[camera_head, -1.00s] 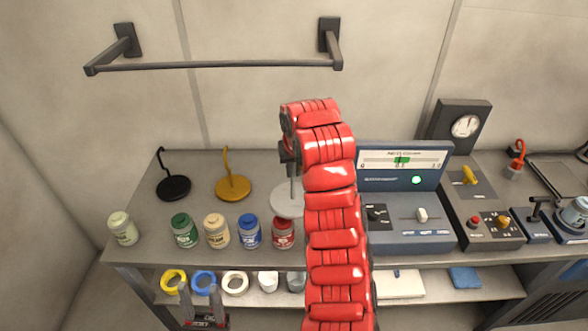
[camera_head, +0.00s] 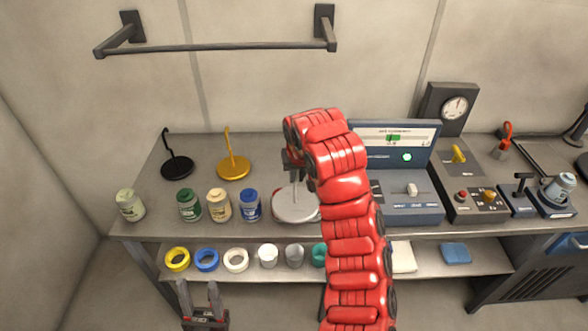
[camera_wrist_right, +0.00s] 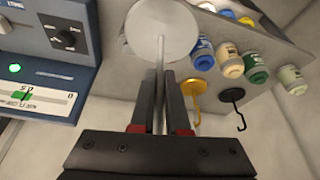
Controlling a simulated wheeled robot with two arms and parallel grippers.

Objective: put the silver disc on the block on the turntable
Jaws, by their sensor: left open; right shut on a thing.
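The silver disc (camera_head: 297,208) hangs flat from its thin upright stem. My right gripper (camera_head: 293,160) is shut on that stem. In the right wrist view the silver disc (camera_wrist_right: 162,28) lies beyond the fingertips, and my right gripper (camera_wrist_right: 160,90) has the stem between its fingers. In the head view the disc covers most of the red-labelled jar's place at the end of the jar row. My left gripper (camera_head: 203,298) is open and empty, low in front of the shelf. I cannot make out a turntable or a block on it in these views.
A black hooked disc (camera_head: 177,168) and a yellow hooked disc (camera_head: 233,168) stand at the back left. Several jars (camera_head: 219,206) line the front edge. A blue-grey console (camera_head: 414,208) stands right of my right arm. Rings and cups lie on the lower shelf (camera_head: 225,273).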

